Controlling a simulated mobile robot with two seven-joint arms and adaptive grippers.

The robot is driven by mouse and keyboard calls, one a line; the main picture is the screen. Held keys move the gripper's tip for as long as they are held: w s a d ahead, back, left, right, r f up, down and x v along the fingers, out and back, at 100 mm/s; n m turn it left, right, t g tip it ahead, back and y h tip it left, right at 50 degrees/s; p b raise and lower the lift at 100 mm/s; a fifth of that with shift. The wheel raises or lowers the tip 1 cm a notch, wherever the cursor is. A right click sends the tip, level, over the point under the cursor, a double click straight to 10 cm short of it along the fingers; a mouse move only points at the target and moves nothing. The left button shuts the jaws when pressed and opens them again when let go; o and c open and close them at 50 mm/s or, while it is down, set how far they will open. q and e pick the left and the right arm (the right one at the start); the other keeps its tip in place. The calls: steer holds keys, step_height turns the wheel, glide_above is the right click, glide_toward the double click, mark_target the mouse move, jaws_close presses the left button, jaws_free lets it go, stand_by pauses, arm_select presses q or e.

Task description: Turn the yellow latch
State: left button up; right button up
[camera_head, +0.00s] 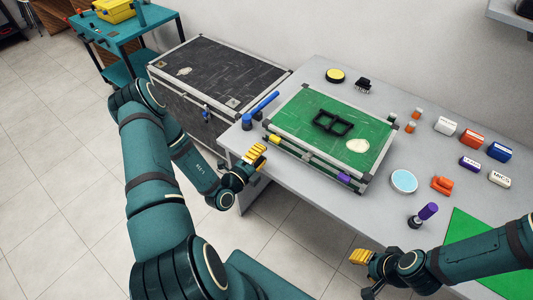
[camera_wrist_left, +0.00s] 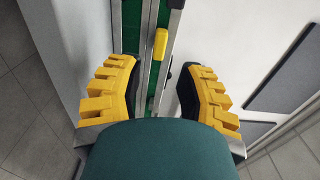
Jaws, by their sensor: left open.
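The yellow latch (camera_head: 274,139) is on the front side of the green-topped case (camera_head: 312,108), near its left corner. My left gripper (camera_head: 254,158) is just in front and to the left of it. In the left wrist view the fingers (camera_wrist_left: 158,85) are wide apart and empty. The yellow latch (camera_wrist_left: 160,45) shows ahead, between the lines of the two fingers, apart from both. A purple latch (camera_head: 343,178) is at the right end of the same side. My right gripper (camera_head: 362,262) is low, at the table's front edge; its opening is unclear.
A blue bar (camera_head: 261,110) lies left of the case. A black case (camera_head: 218,72) stands beyond the grey table (camera_head: 400,215). A light-blue disc (camera_head: 404,181), a purple-handled item (camera_head: 424,214) and several small blocks are on the table's right side.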

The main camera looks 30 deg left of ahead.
mark_target(273, 141)
arm_select(q)
steer(key=w, duration=0.5)
steer(key=w+b, duration=0.1)
steer(key=w, duration=0.1)
steer(key=shift+w+d, duration=0.2)
steer(key=shift+d, duration=0.15)
jaws_close()
